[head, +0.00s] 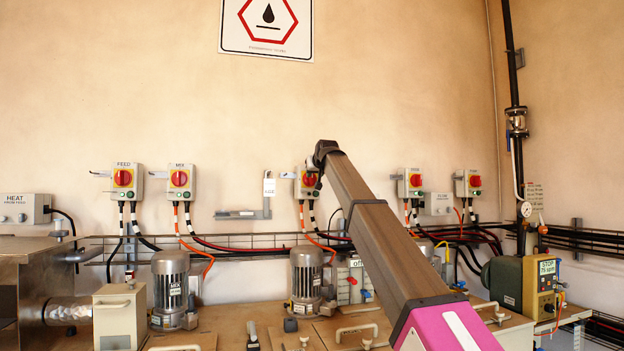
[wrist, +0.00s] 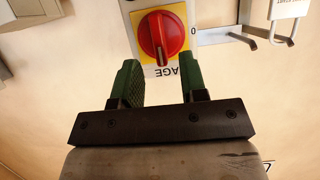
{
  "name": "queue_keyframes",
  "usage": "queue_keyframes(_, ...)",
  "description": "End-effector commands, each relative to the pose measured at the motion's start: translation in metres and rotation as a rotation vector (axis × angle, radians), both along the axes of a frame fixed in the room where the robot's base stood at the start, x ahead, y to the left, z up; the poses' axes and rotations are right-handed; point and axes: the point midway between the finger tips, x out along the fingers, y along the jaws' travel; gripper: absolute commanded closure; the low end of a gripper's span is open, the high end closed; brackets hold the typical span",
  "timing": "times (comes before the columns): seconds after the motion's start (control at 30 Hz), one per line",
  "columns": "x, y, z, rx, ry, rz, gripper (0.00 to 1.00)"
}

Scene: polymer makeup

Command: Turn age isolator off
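The age isolator is a grey box with a red rotary knob (wrist: 160,37) on a yellow plate. The AGE label below the knob appears upside down in the wrist view. The knob's raised grip runs up and down the picture, and a 0 mark is at the plate's right. In the head view the isolator (head: 309,180) is on the wall, partly covered by my arm's end. My gripper (wrist: 163,78) is open, its green fingers spread to either side below the knob in the picture. Nothing is between them. Whether they touch the box is unclear.
Similar isolators, FEED (head: 123,178) and MIX (head: 180,179), are to the left, with two more to the right. A padlock (head: 269,186) hangs beside the age isolator above a small grey bracket (head: 243,214). Cables and motors lie below.

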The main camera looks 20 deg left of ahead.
Motion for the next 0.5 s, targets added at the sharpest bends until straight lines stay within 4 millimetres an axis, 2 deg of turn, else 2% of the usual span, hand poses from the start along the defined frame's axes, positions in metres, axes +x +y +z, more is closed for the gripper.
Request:
queue_keyframes(0.03, 0.010, 0.006, -0.003, -0.001, 0.002, 0.000, 0.61)
queue_keyframes(0.2, 0.028, 0.017, -0.012, 0.000, 0.000, 0.000, 0.61)
queue_keyframes(0.5, 0.035, 0.021, -0.017, 0.000, 0.000, 0.000, 0.61)
